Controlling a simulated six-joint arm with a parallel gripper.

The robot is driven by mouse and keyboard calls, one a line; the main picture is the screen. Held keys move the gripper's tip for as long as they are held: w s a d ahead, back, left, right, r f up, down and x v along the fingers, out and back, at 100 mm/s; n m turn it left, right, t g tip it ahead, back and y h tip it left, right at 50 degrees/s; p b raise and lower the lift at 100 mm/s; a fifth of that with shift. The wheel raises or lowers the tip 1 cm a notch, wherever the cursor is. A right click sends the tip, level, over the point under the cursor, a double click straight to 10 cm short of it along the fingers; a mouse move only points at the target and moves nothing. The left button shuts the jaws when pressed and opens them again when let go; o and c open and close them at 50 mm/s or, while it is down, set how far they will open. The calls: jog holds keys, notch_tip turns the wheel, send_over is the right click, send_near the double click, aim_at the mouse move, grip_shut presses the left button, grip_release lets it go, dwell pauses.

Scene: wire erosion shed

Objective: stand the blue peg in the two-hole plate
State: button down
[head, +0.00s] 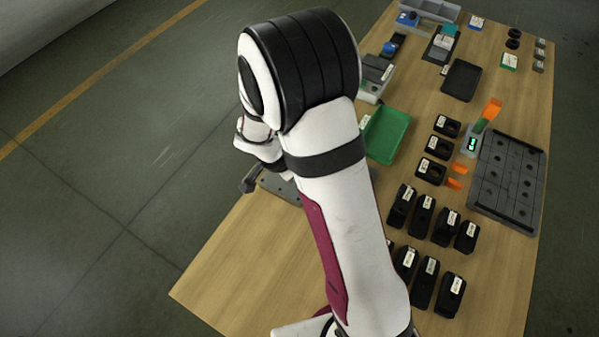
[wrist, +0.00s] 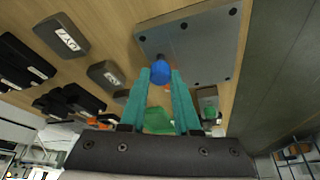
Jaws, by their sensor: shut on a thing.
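My gripper (wrist: 160,78) is shut on the blue peg (wrist: 160,71), which shows between the teal fingertips in the wrist view. The peg's far end overlaps the near edge of a grey plate (wrist: 205,50) with several small dark round marks. Whether the peg touches the plate or is above it I cannot tell. In the head view a part of the grey plate (head: 282,190) shows beside my arm. My arm hides the rest of it and the held peg. Which of the plate's marks are its two holes is unclear.
Black labelled blocks (head: 422,214) stand in rows right of my arm. A green tray (head: 388,134), a black tray (head: 461,80) and a dark grid plate (head: 508,178) lie farther off. The wooden table (head: 240,265) is bare at front left.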

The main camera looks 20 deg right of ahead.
jog(key=shift+f, duration=0.9)
jog(key=c, duration=0.6)
grip_release()
jog(key=shift+o, duration=0.2)
jog(key=shift+r, duration=3.5)
jog(key=shift+r, duration=0.1)
